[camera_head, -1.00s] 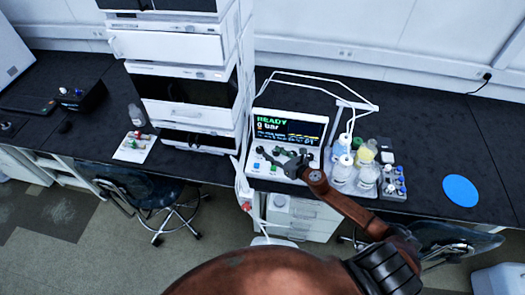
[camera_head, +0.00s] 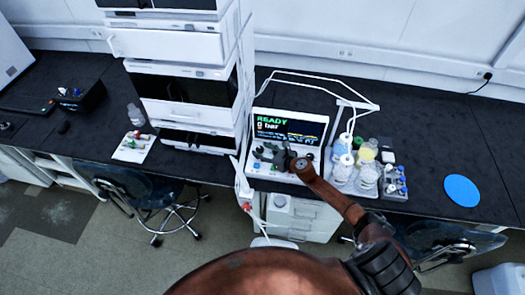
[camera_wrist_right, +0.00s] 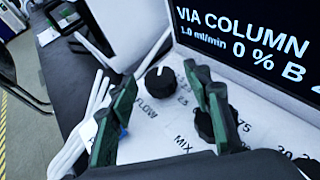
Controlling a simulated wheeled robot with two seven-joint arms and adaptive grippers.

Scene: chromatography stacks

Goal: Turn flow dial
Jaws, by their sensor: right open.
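The white pump unit (camera_head: 313,162) has a tilted dark screen (camera_head: 288,129) reading READY and a dial panel below it. In the right wrist view the black flow dial (camera_wrist_right: 159,79), with a white mark, sits above the label FLOW. My right gripper (camera_head: 264,153) is over the dial panel in the head view, hiding part of it. In the right wrist view its green fingers (camera_wrist_right: 160,74) are open, one on each side of the flow dial; I cannot tell if they touch it. A second black dial (camera_wrist_right: 205,126), near the label MIX, is partly behind the right finger. My left gripper is not in view.
Bottles (camera_head: 367,154) stand in a tray right of the unit, beside a grey vial rack (camera_head: 393,182). A tall white instrument stack (camera_head: 185,100) stands left. White tubing (camera_wrist_right: 85,130) runs beside the panel. A blue disc (camera_head: 461,190) lies on the right bench.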

